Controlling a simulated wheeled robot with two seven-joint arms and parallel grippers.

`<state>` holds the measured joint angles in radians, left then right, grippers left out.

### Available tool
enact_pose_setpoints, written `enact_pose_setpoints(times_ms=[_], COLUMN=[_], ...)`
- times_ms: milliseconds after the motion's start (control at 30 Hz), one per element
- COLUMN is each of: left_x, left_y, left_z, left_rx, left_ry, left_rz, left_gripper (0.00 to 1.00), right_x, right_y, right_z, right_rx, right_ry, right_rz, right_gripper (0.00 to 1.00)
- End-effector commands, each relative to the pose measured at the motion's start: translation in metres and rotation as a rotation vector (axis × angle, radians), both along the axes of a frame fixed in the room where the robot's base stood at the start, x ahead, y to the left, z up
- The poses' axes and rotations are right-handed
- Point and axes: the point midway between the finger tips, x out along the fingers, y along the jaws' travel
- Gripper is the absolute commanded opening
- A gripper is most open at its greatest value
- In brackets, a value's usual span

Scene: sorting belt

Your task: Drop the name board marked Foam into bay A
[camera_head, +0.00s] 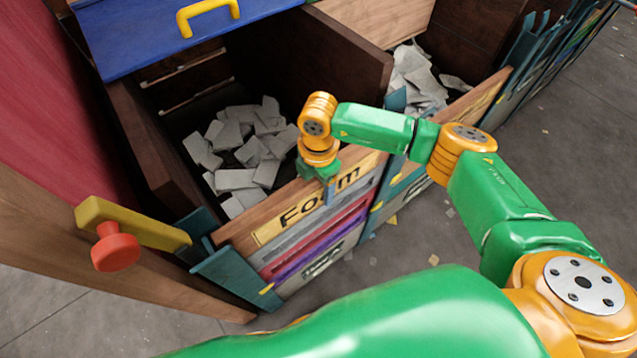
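The name board marked Foam (262,231) is a wooden plank with a yellow label and black lettering. It stands upright as the top board across the front of a bay holding pale grey blocks. My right gripper (325,183) points down at the top edge of this board, near the end of the lettering. One finger shows in front of the board's face; the other is hidden, so I cannot tell whether it is shut on the board. The arm covers part of the board's right end. My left gripper is out of view. I see no marking that reads A.
Pale blocks (238,179) fill the bay behind the board. Teal posts (237,275) flank the front. A neighbouring bay (420,82) with similar pieces lies to the right. A yellow bar with a red knob (116,253) sticks out at left. Grey floor (540,150) is open at right.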

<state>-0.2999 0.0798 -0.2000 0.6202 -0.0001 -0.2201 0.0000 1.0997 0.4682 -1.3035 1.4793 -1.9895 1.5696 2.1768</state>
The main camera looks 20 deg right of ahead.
Motion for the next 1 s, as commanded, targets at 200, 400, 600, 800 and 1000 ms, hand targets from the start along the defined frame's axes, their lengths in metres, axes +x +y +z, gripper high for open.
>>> enact_pose_setpoints(times_ms=[200, 400, 600, 800, 1000], left_x=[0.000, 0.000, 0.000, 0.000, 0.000], left_y=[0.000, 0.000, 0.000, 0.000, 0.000], left_z=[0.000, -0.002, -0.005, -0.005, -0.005], left_rx=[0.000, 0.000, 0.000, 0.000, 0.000], left_ry=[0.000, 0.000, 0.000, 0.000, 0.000], left_rz=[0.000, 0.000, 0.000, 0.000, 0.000], left_gripper=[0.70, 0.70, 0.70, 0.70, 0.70], right_x=[-0.001, 0.000, 0.000, -0.001, 0.000], right_y=[0.000, 0.000, 0.000, 0.000, 0.000], right_z=[-0.001, 0.027, 0.064, 0.071, 0.071], right_rx=[-0.002, -0.001, 0.000, -0.001, -0.001], right_ry=[0.002, -0.004, -0.002, 0.000, 0.001], right_rz=[0.000, 0.002, 0.000, 0.000, 0.000], right_gripper=[0.70, 0.70, 0.70, 0.70, 0.70])
